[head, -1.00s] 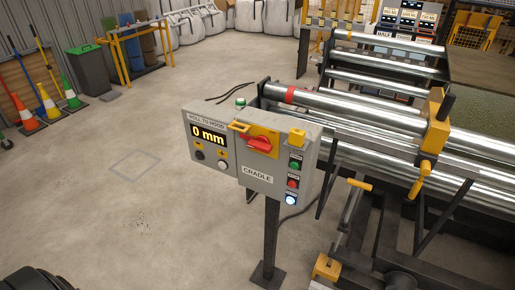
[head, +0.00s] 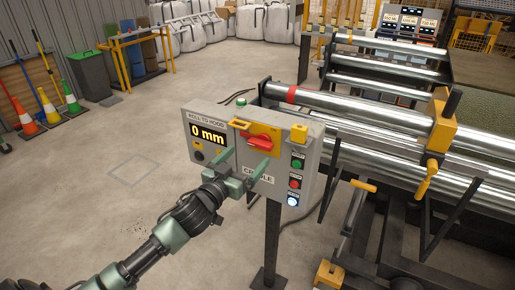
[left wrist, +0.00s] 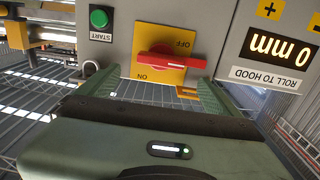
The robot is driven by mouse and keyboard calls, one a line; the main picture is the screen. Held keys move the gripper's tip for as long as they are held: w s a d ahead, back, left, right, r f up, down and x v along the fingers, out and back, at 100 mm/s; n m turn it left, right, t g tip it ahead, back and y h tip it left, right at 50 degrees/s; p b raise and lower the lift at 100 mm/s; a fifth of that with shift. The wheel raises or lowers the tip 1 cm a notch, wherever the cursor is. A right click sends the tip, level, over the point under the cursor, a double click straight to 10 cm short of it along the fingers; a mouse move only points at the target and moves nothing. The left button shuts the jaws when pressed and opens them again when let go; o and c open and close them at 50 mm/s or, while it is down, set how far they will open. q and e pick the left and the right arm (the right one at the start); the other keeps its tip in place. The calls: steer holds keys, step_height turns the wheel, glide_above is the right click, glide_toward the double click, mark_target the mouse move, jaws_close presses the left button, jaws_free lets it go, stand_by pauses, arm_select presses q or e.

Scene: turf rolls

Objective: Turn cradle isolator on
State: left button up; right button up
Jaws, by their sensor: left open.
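The cradle isolator is a red rotary handle (head: 261,141) on a yellow plate (head: 272,131) on the front of the grey cradle box (head: 310,150). In the left wrist view, which is upside down, the handle (left wrist: 170,60) lies roughly level across the plate. The OFF and ON marks are on opposite sides of it. My left gripper (head: 244,160) is open in front of the box, just below the handle in the head view. In the wrist view its fingers (left wrist: 160,80) are spread wide, one toward each end of the handle, with nothing between them. My right gripper is out of view.
A display reading 0 mm (head: 208,134) is left of the isolator. Green, red and lit white buttons (head: 293,201) line the right side. A yellow block (head: 299,133) sits at the top right.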

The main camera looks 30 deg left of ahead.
mark_target(258, 145)
arm_select(q)
steer(key=w+p, duration=0.1)
steer(key=w, duration=0.6)
steer(key=shift+w+d, duration=0.15)
steer(key=shift+w, duration=0.1)
steer(key=shift+f, duration=0.1)
steer(key=c, duration=1.4)
